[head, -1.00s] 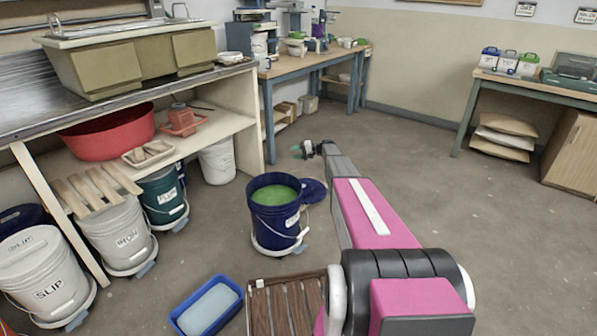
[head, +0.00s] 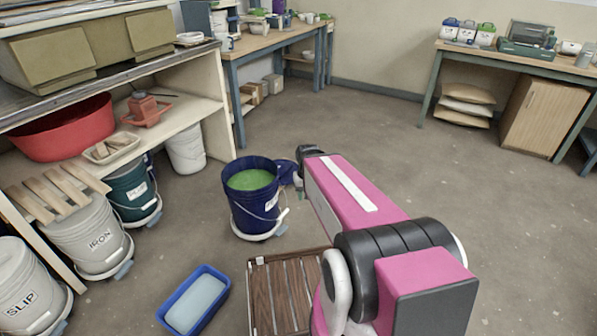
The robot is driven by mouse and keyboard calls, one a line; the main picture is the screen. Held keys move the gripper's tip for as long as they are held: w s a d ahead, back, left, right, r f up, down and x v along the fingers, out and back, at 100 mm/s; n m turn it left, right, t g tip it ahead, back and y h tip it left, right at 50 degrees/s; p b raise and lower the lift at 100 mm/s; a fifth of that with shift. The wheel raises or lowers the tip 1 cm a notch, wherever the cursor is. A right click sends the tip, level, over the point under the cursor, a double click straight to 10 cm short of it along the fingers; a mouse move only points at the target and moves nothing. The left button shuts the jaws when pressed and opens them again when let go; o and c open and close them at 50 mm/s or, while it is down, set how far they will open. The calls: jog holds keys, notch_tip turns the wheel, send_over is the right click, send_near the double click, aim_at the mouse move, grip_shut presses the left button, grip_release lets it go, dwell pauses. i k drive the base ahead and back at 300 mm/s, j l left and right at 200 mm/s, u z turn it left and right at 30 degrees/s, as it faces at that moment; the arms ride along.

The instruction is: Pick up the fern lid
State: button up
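An open dark blue bucket (head: 254,208) with green glaze (head: 250,179) in it stands on a wheeled base on the floor, left of my arm. A dark blue lid (head: 287,172) lies behind its right side, partly hidden by the bucket and my arm. No label shows on this lid, so I cannot confirm that it is the fern lid. My gripper (head: 299,182) is down beside the lid and mostly hidden behind my forearm. I cannot tell whether it touches the lid or how its fingers stand.
A blue tray (head: 194,300) and a brown slatted stand (head: 284,292) are on the floor in front. White buckets (head: 97,236) and a dark green bucket (head: 133,191) stand at the left shelf. Tables stand at the back and right. The floor at right is clear.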

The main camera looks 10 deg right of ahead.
aim_at(286, 167)
jog(key=i+l+z, duration=0.15)
jog(key=z, duration=0.3)
jog(key=i+z, duration=0.45)
jog(key=i, duration=3.6)
jog(key=i+l+u, duration=0.1)
jog(key=i+u, duration=0.35)
jog(key=i+l+u, duration=0.25)
jog(key=i+u, duration=0.15)
jog(key=i, duration=0.15)
jog(key=u, duration=3.5)
